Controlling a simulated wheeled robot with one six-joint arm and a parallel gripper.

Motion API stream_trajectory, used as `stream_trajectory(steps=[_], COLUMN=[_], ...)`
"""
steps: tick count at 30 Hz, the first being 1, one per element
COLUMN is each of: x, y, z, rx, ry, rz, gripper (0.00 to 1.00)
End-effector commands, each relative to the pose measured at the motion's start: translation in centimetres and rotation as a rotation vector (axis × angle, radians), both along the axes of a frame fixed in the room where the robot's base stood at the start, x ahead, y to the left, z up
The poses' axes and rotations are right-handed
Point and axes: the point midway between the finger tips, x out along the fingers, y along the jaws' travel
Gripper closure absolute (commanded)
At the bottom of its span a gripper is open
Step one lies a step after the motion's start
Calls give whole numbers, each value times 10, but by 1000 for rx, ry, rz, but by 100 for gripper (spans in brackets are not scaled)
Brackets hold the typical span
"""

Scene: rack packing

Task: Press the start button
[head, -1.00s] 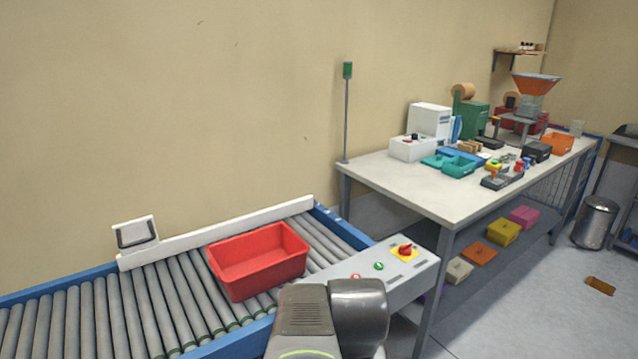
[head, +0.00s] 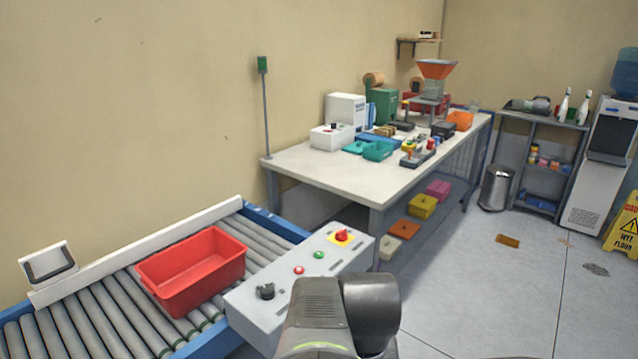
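A grey control box (head: 254,311) stands at the near end of the roller conveyor. On its top are a green button (head: 319,254), a red button (head: 299,270), a black knob (head: 265,291) and a red knob on a yellow plate (head: 342,237). The label of each button is too small to read. My arm's dark link shows at the bottom middle, in front of the box's near right side. My gripper is not in view.
A red empty bin (head: 196,287) sits on the roller conveyor (head: 100,317). A white workbench (head: 300,160) with several machines and small bins stands behind. The floor at right (head: 480,290) is mostly clear, with a yellow wet floor sign (head: 622,225) at the edge.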

Motion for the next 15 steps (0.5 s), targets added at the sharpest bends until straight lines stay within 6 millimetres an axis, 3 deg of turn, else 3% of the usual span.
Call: stream_trajectory(steps=[1,9,15], x=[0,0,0], y=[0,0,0], z=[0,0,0], rx=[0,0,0], ry=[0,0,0], rz=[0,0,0], gripper=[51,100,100])
